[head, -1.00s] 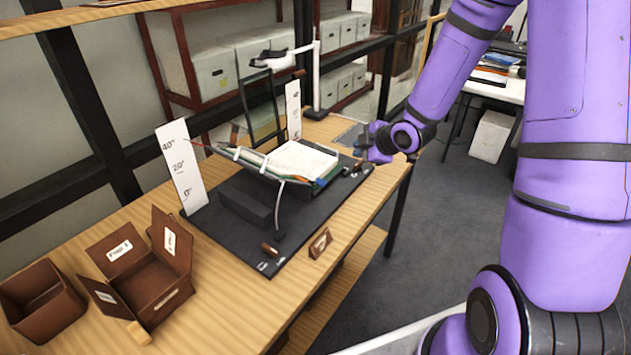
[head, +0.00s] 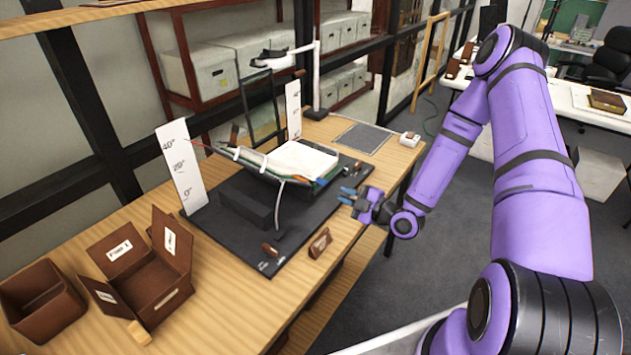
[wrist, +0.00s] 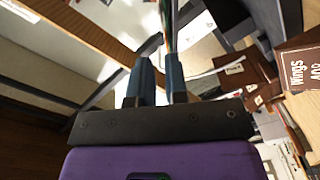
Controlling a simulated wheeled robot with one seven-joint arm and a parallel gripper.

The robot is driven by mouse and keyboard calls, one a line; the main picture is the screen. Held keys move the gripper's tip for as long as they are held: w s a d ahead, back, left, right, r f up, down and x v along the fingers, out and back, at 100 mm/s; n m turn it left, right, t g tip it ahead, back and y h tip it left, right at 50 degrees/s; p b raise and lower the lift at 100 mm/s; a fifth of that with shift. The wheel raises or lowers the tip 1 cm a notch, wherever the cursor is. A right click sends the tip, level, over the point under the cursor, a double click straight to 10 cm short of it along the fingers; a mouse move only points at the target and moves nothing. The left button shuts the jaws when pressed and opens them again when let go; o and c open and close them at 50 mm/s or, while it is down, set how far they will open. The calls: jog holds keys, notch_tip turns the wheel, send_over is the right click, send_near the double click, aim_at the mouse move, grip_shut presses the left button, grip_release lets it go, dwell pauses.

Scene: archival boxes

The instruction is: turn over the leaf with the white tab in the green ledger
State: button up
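The ledger (head: 303,160) lies open on a cradle on the dark mat, its pale page facing up and a green edge showing at its right front. White bands cross its left side. I cannot make out which leaf bears the white tab. My gripper (head: 345,196) is beside the mat's right edge, to the right of and in front of the ledger, apart from it. Its two blue fingers (wrist: 157,78) are parted with nothing held between them. In the wrist view, thin green and coloured edges show beyond the fingertips, probably the ledger.
A lamp (head: 315,75) and a black frame are behind. Brown boxes (head: 155,275) stand at the left front. A small brown sign (head: 320,243) stands near the table's front edge.

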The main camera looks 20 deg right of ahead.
jog(key=x, duration=1)
jog(key=shift+w+a, duration=0.15)
jog(key=shift+w, duration=0.15)
jog(key=shift+c, duration=0.4)
grip_shut()
jog(key=shift+w+d+r+m, duration=0.2)
jog(key=shift+d+r+m, duration=0.1)
jog(key=shift+m, duration=0.55)
jog(key=shift+w+d+r+m, duration=0.2)
jog(key=shift+d+m, duration=0.1)
jog(key=shift+m, duration=0.5)
jog(key=shift+w+d+r+m, duration=0.2)
jog(key=shift+d+m, duration=0.1)
jog(key=shift+m, duration=0.55)
